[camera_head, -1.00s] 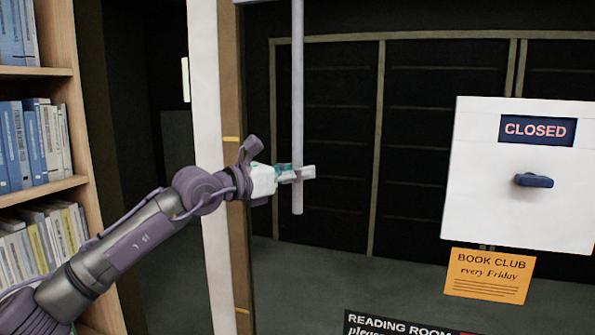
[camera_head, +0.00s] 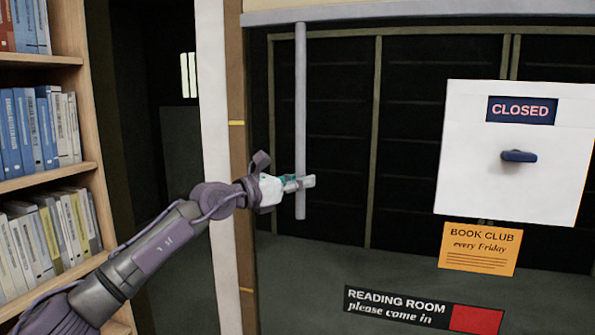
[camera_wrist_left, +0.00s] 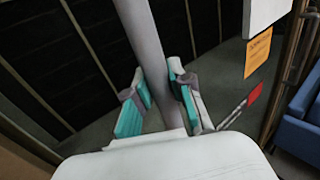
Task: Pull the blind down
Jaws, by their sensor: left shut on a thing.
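In the left wrist view the rod (camera_wrist_left: 143,40) runs between the two teal-padded fingers of my left gripper (camera_wrist_left: 160,92). My right gripper is not in view.
A wooden frame post (camera_head: 237,190) with yellow marks stands just left of the rod. A bookshelf (camera_head: 75,170) is at the far left. A white panel (camera_head: 470,170) with a CLOSED sign (camera_head: 521,110) and dark handle (camera_head: 518,156) is at the right, clear of my arm.

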